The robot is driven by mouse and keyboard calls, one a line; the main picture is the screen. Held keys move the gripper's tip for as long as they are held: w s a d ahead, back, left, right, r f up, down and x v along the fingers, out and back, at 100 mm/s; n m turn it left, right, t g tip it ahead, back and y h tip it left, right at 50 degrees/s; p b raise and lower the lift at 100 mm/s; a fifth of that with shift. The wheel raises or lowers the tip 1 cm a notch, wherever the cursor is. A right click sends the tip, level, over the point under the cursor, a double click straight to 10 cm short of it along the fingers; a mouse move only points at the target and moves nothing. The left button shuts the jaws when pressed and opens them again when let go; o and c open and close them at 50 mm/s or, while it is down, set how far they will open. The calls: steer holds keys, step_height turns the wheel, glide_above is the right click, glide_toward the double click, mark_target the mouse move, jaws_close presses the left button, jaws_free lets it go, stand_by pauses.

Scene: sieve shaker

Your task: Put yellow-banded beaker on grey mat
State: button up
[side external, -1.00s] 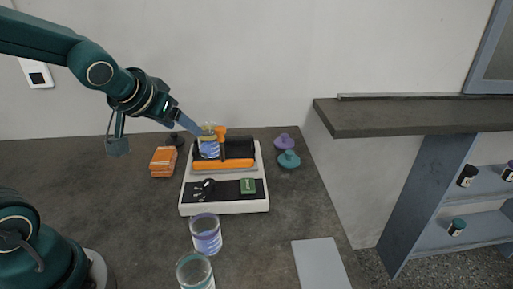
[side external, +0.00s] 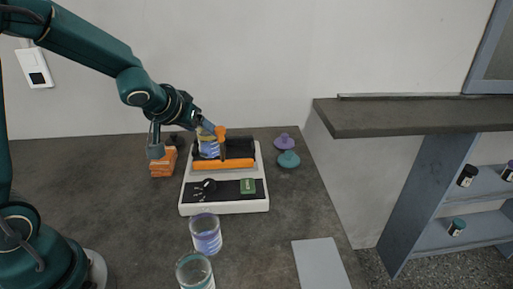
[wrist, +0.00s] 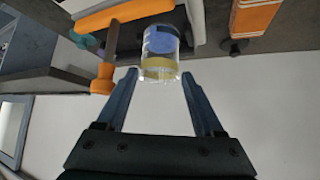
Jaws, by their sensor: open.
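The yellow-banded beaker (side external: 208,148) stands on the shaker (side external: 224,205) at the left of its orange bar. In the wrist view the beaker (wrist: 160,52) is clear glass with a yellow band and blue contents. The grey mat (side external: 321,264) lies bare on the table at the lower right.
A purple-banded beaker (side external: 206,235) and a teal-banded beaker (side external: 195,271) stand in front of the shaker. An orange knob (side external: 220,132) rises close beside the gripper. Orange blocks (side external: 163,162) lie left; purple (side external: 284,142) and teal (side external: 288,159) stoppers lie right.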

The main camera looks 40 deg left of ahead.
steer(key=shift+x, duration=2)
steer(key=shift+w+r, duration=0.1)
steer(key=shift+w, duration=0.05)
jaws_close()
steer(key=shift+r, duration=0.25)
steer(key=s+d+r, duration=0.1)
steer(key=s+r, duration=0.1)
steer(key=r, duration=0.5)
steer(key=s+d+r, duration=0.1)
steer(key=s+r, duration=0.1)
steer(key=r, duration=0.4)
steer(key=s+d+f+m+h, duration=0.2)
steer(key=s+d+m+h, duration=0.1)
steer(key=s+d, duration=0.2)
steer(key=shift+s+d+m+t, duration=0.2)
steer(key=shift+s+m+t, duration=0.15)
steer(key=shift+s, duration=0.8)
